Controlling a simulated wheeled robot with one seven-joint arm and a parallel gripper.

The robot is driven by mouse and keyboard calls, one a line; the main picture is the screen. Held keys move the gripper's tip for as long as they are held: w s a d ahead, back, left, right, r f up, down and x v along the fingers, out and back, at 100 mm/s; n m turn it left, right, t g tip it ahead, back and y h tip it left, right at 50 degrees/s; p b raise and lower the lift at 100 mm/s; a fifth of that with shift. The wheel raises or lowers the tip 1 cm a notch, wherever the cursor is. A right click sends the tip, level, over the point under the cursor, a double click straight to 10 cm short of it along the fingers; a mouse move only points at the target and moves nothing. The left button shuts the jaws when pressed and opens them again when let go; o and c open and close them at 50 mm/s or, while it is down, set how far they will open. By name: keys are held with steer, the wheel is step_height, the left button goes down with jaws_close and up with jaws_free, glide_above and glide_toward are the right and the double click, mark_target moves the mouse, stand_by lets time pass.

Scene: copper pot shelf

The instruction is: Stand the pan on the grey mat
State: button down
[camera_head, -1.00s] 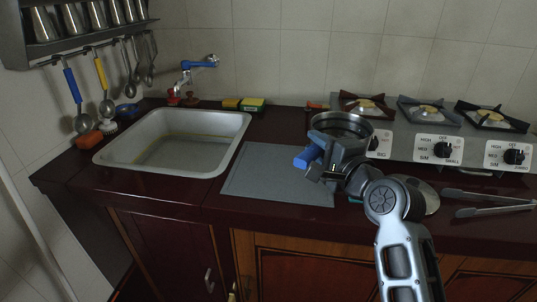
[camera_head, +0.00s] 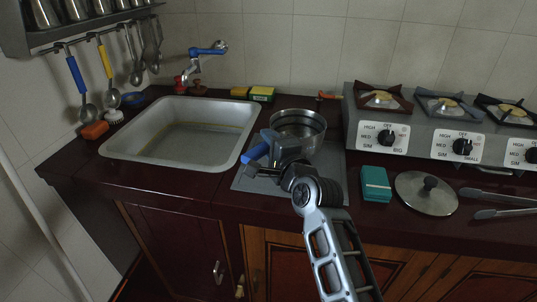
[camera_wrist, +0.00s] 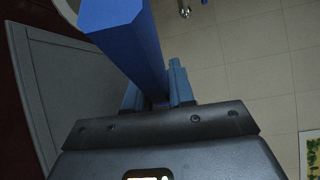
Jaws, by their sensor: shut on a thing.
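The pan (camera_head: 306,122) is a round steel vessel with a blue handle (camera_head: 255,153). In the head view it is upright over the back right part of the grey mat (camera_head: 241,184); I cannot tell whether its base touches the mat. My gripper (camera_head: 272,147) is shut on the handle and hides part of the pan and mat. In the wrist view the blue handle (camera_wrist: 125,40) rises from between my fingers (camera_wrist: 158,95), and the mat (camera_wrist: 75,95) shows at the left.
The sink (camera_head: 119,148) lies left of the mat. The stove (camera_head: 425,139) stands at the back right. A teal box (camera_head: 376,184), a lid (camera_head: 412,194) and tongs (camera_head: 500,212) lie on the counter to the right. A yellow-green sponge (camera_head: 262,94) is behind.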

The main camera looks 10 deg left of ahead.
steer(key=shift+f+b, duration=0.35)
steer(key=shift+f, duration=1.55)
steer(key=shift+f, duration=0.2)
steer(key=c, duration=1)
jaws_free()
steer(key=shift+o, duration=0.2)
steer(key=shift+r, duration=0.1)
steer(key=shift+s, duration=0.15)
steer(key=v, duration=1.1)
steer(key=shift+s+d, duration=0.25)
steer(key=shift+s, duration=0.05)
